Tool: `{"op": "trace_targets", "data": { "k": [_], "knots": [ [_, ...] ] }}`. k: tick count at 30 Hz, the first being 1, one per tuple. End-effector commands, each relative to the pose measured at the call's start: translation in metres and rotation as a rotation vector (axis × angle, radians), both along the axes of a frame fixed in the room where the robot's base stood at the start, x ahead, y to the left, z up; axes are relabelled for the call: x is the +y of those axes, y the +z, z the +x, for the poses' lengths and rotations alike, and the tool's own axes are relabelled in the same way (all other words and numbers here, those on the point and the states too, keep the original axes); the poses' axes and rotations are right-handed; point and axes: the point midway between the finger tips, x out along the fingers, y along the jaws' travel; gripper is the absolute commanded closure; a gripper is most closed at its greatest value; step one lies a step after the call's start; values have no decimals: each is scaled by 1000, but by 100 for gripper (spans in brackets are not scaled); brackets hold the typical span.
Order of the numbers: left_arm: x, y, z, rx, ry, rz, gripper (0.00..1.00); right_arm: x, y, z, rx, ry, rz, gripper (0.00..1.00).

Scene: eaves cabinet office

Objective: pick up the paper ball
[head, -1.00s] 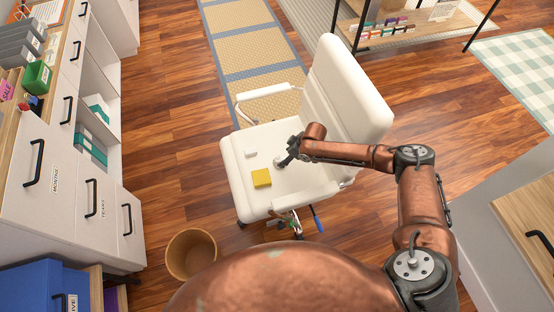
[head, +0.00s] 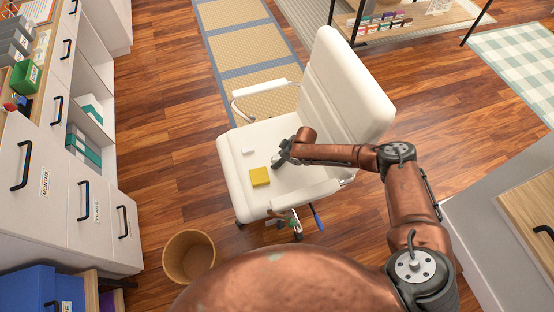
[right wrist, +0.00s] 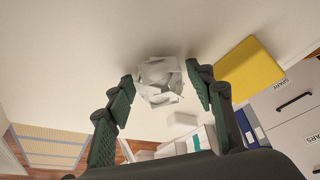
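The paper ball (right wrist: 160,80) is a crumpled white lump on the white chair seat (head: 236,170). In the right wrist view it lies between and just beyond the two fingertips of my right gripper (right wrist: 161,88). The fingers are spread, with a gap to the ball on both sides. In the head view my right gripper (head: 282,158) is low over the seat beside the backrest, and the ball cannot be made out clearly there. My left gripper is not in view.
A yellow block (head: 260,177) and a small white block (head: 249,151) lie on the seat, left of my right gripper. The chair's backrest (head: 345,90) rises close on the right. A wastebasket (head: 189,256) stands on the floor, and drawers (head: 88,213) line the left.

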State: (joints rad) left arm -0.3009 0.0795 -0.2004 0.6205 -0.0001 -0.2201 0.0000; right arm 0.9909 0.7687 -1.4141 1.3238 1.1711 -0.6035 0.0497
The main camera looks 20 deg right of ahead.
Motion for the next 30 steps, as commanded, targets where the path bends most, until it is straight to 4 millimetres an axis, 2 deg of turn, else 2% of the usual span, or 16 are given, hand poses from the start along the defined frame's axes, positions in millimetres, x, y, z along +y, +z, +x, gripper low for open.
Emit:
{"op": "trace_targets", "data": {
  "k": [1,10,22,26,29,30],
  "knots": [
    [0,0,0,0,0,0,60,0,0,0,0,0,0,56],
    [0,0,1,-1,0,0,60,0,0,0,0,0,0,76],
    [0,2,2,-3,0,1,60,0,5,0,0,0,0,76],
    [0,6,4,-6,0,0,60,0,17,0,-2,1,1,76],
    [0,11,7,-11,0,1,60,0,35,1,-3,1,1,76],
    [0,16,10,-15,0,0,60,-2,41,-6,-1,0,1,76]
  ]
}}
